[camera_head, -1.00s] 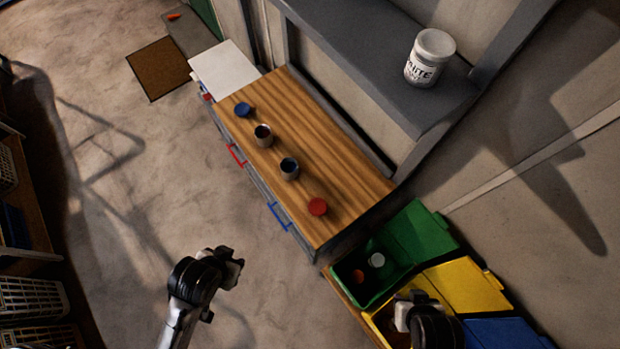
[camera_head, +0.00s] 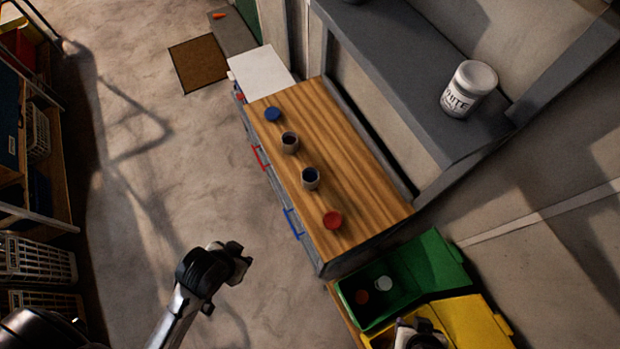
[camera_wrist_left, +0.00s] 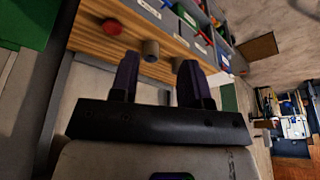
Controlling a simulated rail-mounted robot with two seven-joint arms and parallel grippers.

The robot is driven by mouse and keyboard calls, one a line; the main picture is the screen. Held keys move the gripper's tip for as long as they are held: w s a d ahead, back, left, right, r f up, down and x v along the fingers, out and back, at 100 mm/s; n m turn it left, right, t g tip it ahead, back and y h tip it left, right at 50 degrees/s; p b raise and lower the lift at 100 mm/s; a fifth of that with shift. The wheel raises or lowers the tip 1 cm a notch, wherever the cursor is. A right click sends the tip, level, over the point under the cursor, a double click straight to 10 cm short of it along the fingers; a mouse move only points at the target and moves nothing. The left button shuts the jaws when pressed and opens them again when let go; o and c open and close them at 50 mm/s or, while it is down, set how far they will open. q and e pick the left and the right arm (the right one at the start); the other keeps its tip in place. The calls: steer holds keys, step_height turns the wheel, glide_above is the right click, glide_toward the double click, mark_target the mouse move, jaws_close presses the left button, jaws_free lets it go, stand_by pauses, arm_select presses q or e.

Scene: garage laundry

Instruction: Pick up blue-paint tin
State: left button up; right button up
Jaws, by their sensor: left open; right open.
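The blue-paint tin (camera_head: 310,179) is a small grey open tin with dark blue inside, upright on the wooden bench top. A similar tin with a darker inside (camera_head: 290,143) stands just beyond it.
A blue lid (camera_head: 273,115) and a red lid (camera_head: 333,219) lie on the bench (camera_head: 345,150). A green bin (camera_head: 352,315) and a yellow bin (camera_head: 475,322) stand past its near end. A white paint jar (camera_head: 469,88) is on the grey shelf. Floor left of the bench is clear.

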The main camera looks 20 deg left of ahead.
stand_by(0.4)
arm_select(q)
steer(key=o, duration=0.5)
steer(key=shift+a, duration=0.2)
steer(key=o, duration=0.6)
steer(key=shift+d, duration=0.15)
